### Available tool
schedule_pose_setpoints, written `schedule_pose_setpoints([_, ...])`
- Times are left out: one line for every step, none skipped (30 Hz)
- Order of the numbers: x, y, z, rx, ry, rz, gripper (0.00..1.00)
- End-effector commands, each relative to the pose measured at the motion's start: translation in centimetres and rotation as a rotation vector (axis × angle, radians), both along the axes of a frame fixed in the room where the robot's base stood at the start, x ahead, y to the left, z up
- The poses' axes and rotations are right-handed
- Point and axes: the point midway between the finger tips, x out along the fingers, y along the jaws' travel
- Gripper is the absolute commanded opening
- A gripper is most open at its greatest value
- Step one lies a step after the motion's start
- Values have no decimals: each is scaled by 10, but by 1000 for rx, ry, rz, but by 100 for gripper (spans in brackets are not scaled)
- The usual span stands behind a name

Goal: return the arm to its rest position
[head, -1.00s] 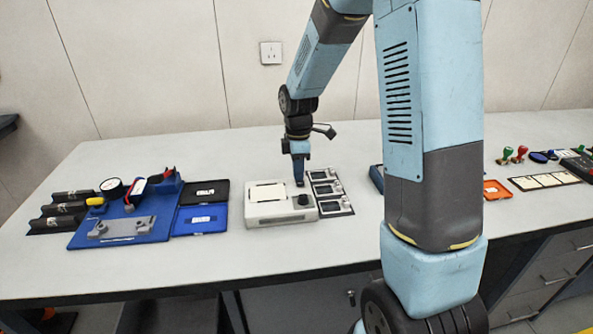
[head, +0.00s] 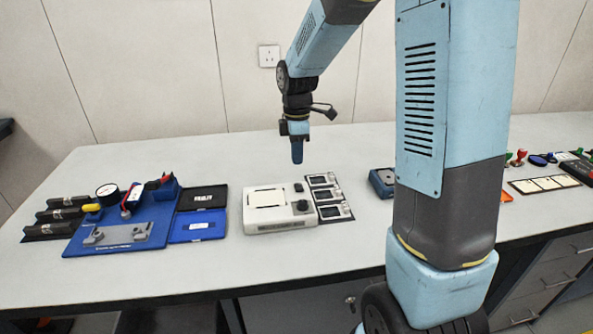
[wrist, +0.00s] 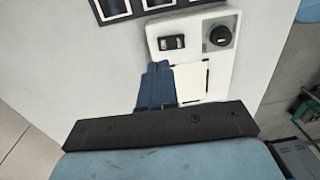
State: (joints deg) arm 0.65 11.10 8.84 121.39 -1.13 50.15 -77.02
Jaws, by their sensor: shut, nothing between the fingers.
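My gripper (head: 297,160) hangs from my light-blue arm above the back edge of a white device in the head view, pointing down. Its dark blue fingers are together with nothing between them. In the wrist view the shut fingers (wrist: 158,75) show over the table, beside the white device. The gripper appears raised clear of the table and touches nothing that I can see.
The white box (head: 281,218) with a black knob stands below the gripper. A panel of small dark frames (head: 329,198) lies to its right. A blue fixture (head: 120,236) is at left, a blue-grey box (head: 382,182) at right. The table's back strip is clear.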

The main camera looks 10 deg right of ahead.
Motion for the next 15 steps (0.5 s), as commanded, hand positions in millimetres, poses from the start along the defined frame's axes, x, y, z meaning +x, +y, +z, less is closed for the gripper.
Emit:
schedule_pose_setpoints([3, 0, 12, 1, -5, 0, 0])
schedule_pose_setpoints([4, 0, 17, 1, -6, 0, 0])
schedule_pose_setpoints([4, 0, 25, 1, -6, 0, 0])
schedule_pose_setpoints([6, 0, 31, 0, -7, 0, 0])
schedule_pose_setpoints([7, 0, 36, 1, -6, 0, 0])
schedule_pose_setpoints([7, -1, 42, 1, -6, 0, 0])
schedule_pose_setpoints([8, -1, 46, 1, -6, 1, 0])
schedule_pose_setpoints([8, -1, 51, 0, -6, 1, 0])
schedule_pose_setpoints([9, -1, 56, 0, -7, 1, 0])
schedule_pose_setpoints([10, -1, 59, 0, -6, 1, 0])
schedule_pose_setpoints([10, -1, 62, 0, -5, 1, 0])
schedule_pose_setpoints([11, -1, 65, 0, -6, 1, 0])
schedule_pose_setpoints([11, -1, 67, 0, -6, 1, 0])
schedule_pose_setpoints([11, -1, 68, 0, -6, 0, 0])
schedule_pose_setpoints([11, -1, 70, -1, -7, -2, 0])
